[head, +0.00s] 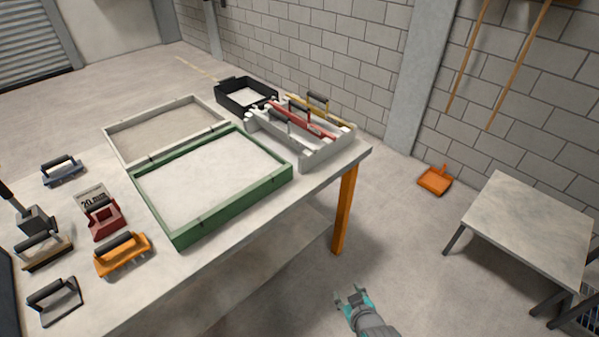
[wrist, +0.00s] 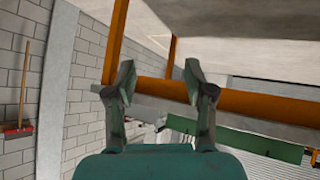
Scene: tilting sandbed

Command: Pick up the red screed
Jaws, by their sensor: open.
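The red screed (head: 300,119) is a long red bar lying in the grey rack (head: 322,155) at the far right end of the table, between other bars. A yellow one (head: 330,114) lies behind it and a grey one (head: 284,121) in front; both have dark handles. My gripper (head: 351,297) is open and empty, low in front of the table and well apart from the rack. In the wrist view my gripper (wrist: 158,82) has its fingers spread with nothing between them. The red screed cannot be made out in the wrist view.
A green-framed sandbed (head: 233,208) and a grey-framed one (head: 122,155) lie on the table. A black tray (head: 246,107) stands behind the rack. Several hand tools, including an orange one (head: 122,254), lie at left. An orange table leg (head: 344,208) and a low grey table (head: 530,225) flank free floor.

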